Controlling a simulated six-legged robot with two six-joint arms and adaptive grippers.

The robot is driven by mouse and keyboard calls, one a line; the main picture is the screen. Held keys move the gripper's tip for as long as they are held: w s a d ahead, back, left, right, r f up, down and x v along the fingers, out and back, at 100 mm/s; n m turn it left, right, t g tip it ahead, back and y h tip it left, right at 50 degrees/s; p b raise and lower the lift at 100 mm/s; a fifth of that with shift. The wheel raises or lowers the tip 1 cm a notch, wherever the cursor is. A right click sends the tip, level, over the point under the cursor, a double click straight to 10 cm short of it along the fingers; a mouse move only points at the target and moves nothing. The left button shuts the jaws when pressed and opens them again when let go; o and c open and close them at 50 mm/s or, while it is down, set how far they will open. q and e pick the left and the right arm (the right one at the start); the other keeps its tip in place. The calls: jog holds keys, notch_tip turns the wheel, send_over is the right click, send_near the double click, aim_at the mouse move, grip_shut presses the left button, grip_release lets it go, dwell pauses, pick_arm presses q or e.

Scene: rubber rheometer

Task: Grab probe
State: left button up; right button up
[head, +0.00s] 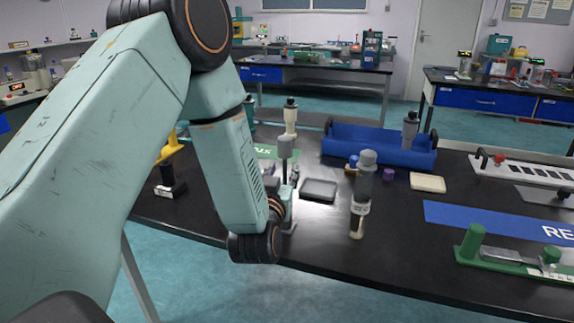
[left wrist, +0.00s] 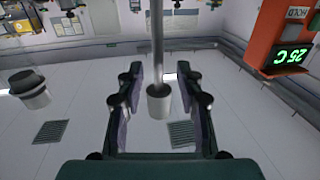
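A thin metal rod with a grey cylindrical end, which looks like the probe, stands upright at the front of the black bench; its grey end (head: 285,147) shows in the head view. In the left wrist view, which is upside down, the same grey end (left wrist: 158,100) lies between the fingers of my left gripper (left wrist: 159,108). The fingers are spread with a gap on both sides, and no contact shows. In the head view my left gripper (head: 286,208) is low at the rod, partly hidden by my own wrist. My right gripper is not in view.
A grey-capped cylinder (head: 361,195) stands to the right, near the bench's front edge. A dark tray (head: 319,190) lies between. A blue bin (head: 377,150) is behind. A yellow stand (head: 169,150) is left. An orange meter (left wrist: 284,40) is close at right in the wrist view.

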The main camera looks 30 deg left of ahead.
pick_arm(q)
jog(key=x, duration=0.2)
jog(key=shift+w+r, duration=0.15)
jog(key=shift+w, duration=0.25)
jog(key=shift+a, duration=0.15)
jog(key=c, duration=0.3)
grip_shut()
